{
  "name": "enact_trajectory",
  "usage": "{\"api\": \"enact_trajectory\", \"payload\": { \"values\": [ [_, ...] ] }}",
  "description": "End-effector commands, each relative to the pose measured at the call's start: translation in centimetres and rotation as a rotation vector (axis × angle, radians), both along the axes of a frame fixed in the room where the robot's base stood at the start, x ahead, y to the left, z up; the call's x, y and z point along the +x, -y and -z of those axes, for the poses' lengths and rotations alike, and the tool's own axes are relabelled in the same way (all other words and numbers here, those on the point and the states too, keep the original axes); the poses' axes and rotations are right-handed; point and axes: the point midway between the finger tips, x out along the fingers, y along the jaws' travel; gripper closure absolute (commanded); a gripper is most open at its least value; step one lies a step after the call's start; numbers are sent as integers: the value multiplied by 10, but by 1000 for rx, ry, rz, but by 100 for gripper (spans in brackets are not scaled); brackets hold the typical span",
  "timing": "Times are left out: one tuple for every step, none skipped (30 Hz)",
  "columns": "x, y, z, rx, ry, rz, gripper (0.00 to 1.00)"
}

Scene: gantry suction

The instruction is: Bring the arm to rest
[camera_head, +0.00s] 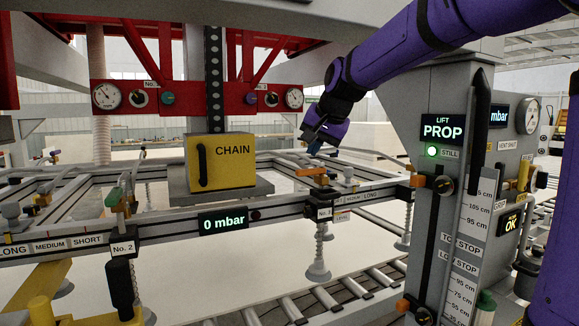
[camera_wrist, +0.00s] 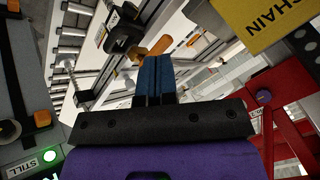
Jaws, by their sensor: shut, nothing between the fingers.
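My purple arm reaches in from the upper right in the head view. My gripper (camera_head: 314,147) hangs in the air above the suction frame, near an orange-handled valve (camera_head: 317,172). In the wrist view its blue fingers (camera_wrist: 153,75) are together with nothing between them. The same orange handle (camera_wrist: 160,45) shows just past the fingertips; I cannot tell whether they touch it. The yellow CHAIN box (camera_head: 220,161) stands to the left of my gripper, and it also shows at the upper right of the wrist view (camera_wrist: 258,20).
A grey control column (camera_head: 394,130) with a lit PROP display stands to the right, with levers and a scale. The suction frame's rail (camera_head: 170,230) with a 0 mbar display crosses the front. Suction cups (camera_head: 318,272) hang over a pale sheet (camera_head: 240,255) and rollers. Red gantry beams (camera_head: 185,97) stand behind.

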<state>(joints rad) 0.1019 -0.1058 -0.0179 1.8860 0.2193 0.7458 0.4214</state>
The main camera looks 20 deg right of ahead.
Motion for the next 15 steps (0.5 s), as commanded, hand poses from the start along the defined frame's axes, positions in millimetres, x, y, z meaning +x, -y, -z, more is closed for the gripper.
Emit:
{"api": "enact_trajectory", "payload": {
  "values": [
    [0, -1, -1, 0, 0, 0, 100],
    [-1, -1, -1, 0, 0, 0, 100],
    [-1, -1, -1, 0, 0, 0, 100],
    [-1, -1, -1, 0, -1, -1, 100],
    [-3, -1, -1, -3, -1, -3, 100],
    [-6, -2, -1, -6, -2, -8, 100],
    [-11, -3, -1, -11, -4, -15, 100],
    [-17, -5, 0, -17, -6, -24, 100],
    [-27, -7, 0, -30, -9, -40, 100],
    [-36, -9, 2, -41, -13, -54, 100],
    [-46, -11, 3, -54, -16, -71, 100],
    [-62, -15, 5, -74, -22, -97, 100],
    [-74, -17, 7, -90, -27, -117, 100],
    [-87, -19, 10, -106, -32, -138, 100],
    [-104, -22, 14, -129, -40, -167, 100]
  ]
}}
